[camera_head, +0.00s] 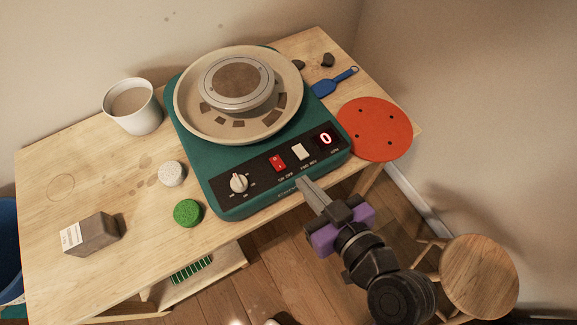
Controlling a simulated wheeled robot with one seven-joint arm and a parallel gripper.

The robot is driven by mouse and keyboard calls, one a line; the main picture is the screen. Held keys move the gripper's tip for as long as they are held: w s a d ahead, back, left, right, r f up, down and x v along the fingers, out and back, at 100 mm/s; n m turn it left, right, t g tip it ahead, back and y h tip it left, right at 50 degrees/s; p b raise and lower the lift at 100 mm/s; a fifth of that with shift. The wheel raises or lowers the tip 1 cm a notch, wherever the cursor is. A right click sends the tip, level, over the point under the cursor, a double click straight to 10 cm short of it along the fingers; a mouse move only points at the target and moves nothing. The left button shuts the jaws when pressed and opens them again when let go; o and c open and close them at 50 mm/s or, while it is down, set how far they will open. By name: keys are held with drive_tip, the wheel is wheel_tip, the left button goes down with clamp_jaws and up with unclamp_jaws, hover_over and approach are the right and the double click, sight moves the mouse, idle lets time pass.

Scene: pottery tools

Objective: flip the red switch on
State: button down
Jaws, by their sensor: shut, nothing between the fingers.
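A green pottery wheel (236,203) stands on the wooden table. Its sloped black front panel bears a red rocker switch (277,162), left of a white switch (300,151). My gripper (301,182) is shut and empty. In the picture its fingertips are at the panel's lower front edge, below and right of the red switch. They do not cover the switch; I cannot tell if they touch the wheel's body. Which way the red switch is tilted is too small to tell.
The table (110,190) also holds a white bucket (133,106), a white sponge (172,174), a green sponge (187,213), a clay block (90,235), a red disc (374,129) and a blue tool (334,82). A round stool (479,277) stands at lower right.

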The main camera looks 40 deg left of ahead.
drive_tip(key=p, duration=0.1)
hover_over(286, 177)
drive_tip(key=a, duration=0.1)
drive_tip(key=f, duration=0.3)
drive_tip(key=shift+w+f, duration=0.2)
drive_tip(key=shift+f, duration=0.05)
drive_tip(key=f, duration=0.2)
drive_tip(key=shift+d+f, duration=0.35)
drive_tip(key=shift+s+f, duration=0.1)
drive_tip(key=shift+f, duration=0.6)
drive_tip(key=shift+d+f+b, duration=0.15)
drive_tip(key=shift+f+b, duration=0.45)
drive_tip(key=shift+b, duration=0.1)
drive_tip(key=shift+r+p, duration=0.25)
drive_tip(key=shift+p, duration=0.1)
drive_tip(key=shift+r, duration=0.1)
drive_tip(key=shift+r+p, duration=0.5)
drive_tip(key=shift+r, duration=0.25)
